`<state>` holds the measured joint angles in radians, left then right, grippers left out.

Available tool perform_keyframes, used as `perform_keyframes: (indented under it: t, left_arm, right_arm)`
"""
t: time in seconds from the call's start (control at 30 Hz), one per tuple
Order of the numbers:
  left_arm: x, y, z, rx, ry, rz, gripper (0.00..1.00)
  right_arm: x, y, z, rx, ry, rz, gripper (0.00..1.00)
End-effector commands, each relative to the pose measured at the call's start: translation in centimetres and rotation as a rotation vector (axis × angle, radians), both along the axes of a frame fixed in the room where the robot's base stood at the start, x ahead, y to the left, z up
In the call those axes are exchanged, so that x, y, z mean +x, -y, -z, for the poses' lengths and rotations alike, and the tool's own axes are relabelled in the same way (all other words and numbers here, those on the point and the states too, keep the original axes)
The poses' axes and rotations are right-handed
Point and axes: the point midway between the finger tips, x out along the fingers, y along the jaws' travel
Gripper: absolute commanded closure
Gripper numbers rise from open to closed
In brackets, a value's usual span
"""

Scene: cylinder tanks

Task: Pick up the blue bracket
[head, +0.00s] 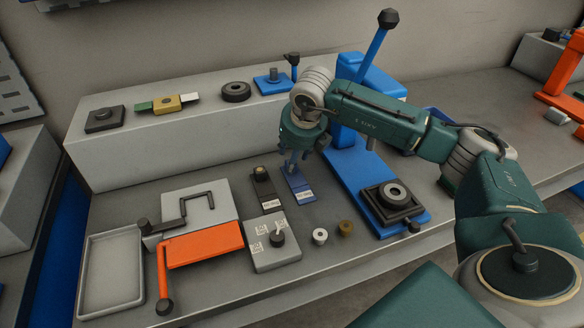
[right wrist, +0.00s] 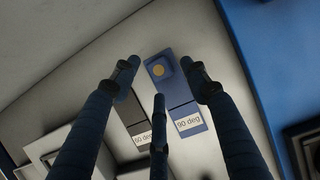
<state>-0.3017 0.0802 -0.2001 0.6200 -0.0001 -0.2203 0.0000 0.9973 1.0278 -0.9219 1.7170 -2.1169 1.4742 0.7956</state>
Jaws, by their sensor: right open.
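The blue bracket (head: 301,189) lies on the grey bench, with a white label at its near end. In the right wrist view the blue bracket (right wrist: 182,108) shows a "90 deg" label and a raised block with a yellowish round spot. My right gripper (head: 291,166) is above its far end, pointing down. In the right wrist view my right gripper (right wrist: 163,82) is open, its fingers spread around the view of the bracket, with nothing held. Whether any finger touches the bracket cannot be told. My left gripper is not in view.
A blue press base (head: 352,190) stands close right. A grey switch box (head: 272,247), a white ring (head: 320,236) and a brown ring (head: 345,228) are in front. A raised grey shelf (head: 200,155) is behind.

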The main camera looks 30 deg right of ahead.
Motion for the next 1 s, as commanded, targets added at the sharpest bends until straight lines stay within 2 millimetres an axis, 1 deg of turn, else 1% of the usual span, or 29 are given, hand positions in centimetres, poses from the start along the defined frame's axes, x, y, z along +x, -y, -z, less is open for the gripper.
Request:
perform_keyframes:
  t: [0.03, 0.2, 0.43, 0.47, 0.5, 0.57, 0.6, 0.67, 1.0]
  left_arm:
    - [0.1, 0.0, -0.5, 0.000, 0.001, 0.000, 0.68]
    - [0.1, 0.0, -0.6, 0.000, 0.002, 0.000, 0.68]
    - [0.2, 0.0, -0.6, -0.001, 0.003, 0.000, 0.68]
    - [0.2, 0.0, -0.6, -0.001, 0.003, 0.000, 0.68]
    - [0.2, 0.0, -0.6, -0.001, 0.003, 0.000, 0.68]
    - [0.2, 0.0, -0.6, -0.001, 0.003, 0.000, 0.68]
    - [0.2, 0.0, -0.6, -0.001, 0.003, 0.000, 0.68]
    - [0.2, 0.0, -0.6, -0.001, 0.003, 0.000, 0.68]
    - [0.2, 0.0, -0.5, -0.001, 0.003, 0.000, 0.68]
  right_arm:
    - [0.2, 0.0, 0.6, 0.001, -0.004, 0.000, 0.55]
    - [0.8, 0.2, 2.0, 0.000, 0.000, 0.001, 0.55]
    - [0.9, 0.2, 2.1, 0.001, 0.001, 0.000, 0.55]
    - [0.9, 0.2, 2.1, 0.001, 0.001, 0.000, 0.61]
    - [0.9, 0.2, 2.1, 0.001, 0.001, 0.000, 0.69]
    - [0.9, 0.2, 2.1, 0.001, 0.001, 0.000, 0.81]
    - [0.9, 0.2, 2.1, 0.001, 0.001, 0.000, 0.89]
    - [0.9, 0.2, 2.1, 0.001, 0.001, 0.000, 0.99]
    - [0.9, 0.2, 1.9, 0.001, 0.000, 0.000, 1.00]
